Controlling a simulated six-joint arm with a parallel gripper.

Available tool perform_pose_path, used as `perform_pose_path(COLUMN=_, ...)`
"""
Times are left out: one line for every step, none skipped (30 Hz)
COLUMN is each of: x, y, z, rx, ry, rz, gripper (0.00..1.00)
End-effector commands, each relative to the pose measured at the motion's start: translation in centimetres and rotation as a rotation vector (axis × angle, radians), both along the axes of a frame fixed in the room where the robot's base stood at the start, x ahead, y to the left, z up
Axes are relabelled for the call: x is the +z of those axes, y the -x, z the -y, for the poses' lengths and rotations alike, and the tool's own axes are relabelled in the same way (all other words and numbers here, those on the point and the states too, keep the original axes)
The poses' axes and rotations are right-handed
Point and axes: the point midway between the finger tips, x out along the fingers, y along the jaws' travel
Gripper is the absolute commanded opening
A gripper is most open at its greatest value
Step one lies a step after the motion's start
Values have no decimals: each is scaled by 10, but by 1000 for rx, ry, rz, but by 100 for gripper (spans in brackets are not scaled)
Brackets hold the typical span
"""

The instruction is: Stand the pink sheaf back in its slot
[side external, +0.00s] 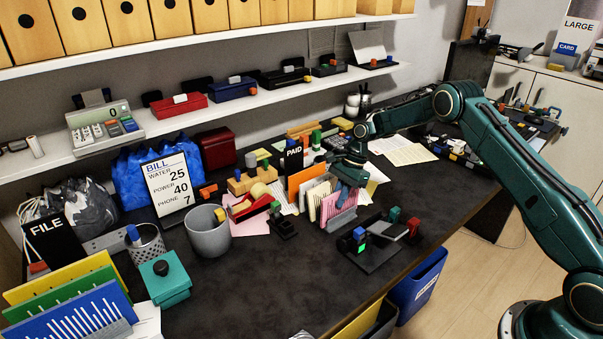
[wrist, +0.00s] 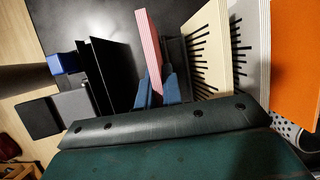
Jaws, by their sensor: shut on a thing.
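The pink sheaf (wrist: 148,45) stands edge-on between the blue fingertips of my gripper (wrist: 156,91) in the wrist view. My gripper (side external: 346,192) is shut on it, above the near end of the sheaf holder in the side view.
A white sheaf (wrist: 249,45) and an orange sheaf (wrist: 295,60) stand beyond the cream one. A black stand with coloured blocks (side external: 375,248) lies close by at the table's front edge. A grey cup (side external: 209,235) stands left. Dark table (side external: 270,285) is clear in front.

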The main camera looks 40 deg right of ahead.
Motion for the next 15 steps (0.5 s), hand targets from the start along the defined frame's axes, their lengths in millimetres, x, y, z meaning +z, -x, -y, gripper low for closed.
perform_pose_path(x=-1, y=0, z=0, rx=0, ry=0, rz=0, gripper=0)
perform_pose_path(x=-2, y=0, z=0, rx=0, ry=0, rz=0, gripper=0)
perform_pose_path(x=-2, y=0, z=0, rx=0, ry=0, rz=0, gripper=0)
perform_pose_path(x=-3, y=0, z=0, rx=0, ry=0, rz=0, gripper=0)
perform_pose_path(x=-3, y=0, z=0, rx=0, ry=0, rz=0, gripper=0)
perform_pose_path(x=-4, y=0, z=0, rx=0, ry=0, rz=1, gripper=0)
perform_pose_path(x=-4, y=0, z=0, rx=0, ry=0, rz=1, gripper=0)
perform_pose_path(x=-4, y=0, z=0, rx=0, ry=0, rz=1, gripper=0)
perform_pose_path(x=-4, y=0, z=0, rx=0, ry=0, rz=1, gripper=0)
perform_pose_path(x=-5, y=0, z=0, rx=0, ry=0, rz=1, gripper=0)
perform_pose_path(x=-5, y=0, z=0, rx=0, ry=0, rz=1, gripper=0)
perform_pose_path(x=-4, y=0, z=0, rx=0, ry=0, rz=1, gripper=0)
perform_pose_path(x=-4, y=0, z=0, rx=0, ry=0, rz=1, gripper=0)
perform_pose_path(x=-4, y=0, z=0, rx=0, ry=0, rz=1, gripper=0)
perform_pose_path(x=-4, y=0, z=0, rx=0, ry=0, rz=1, gripper=10)
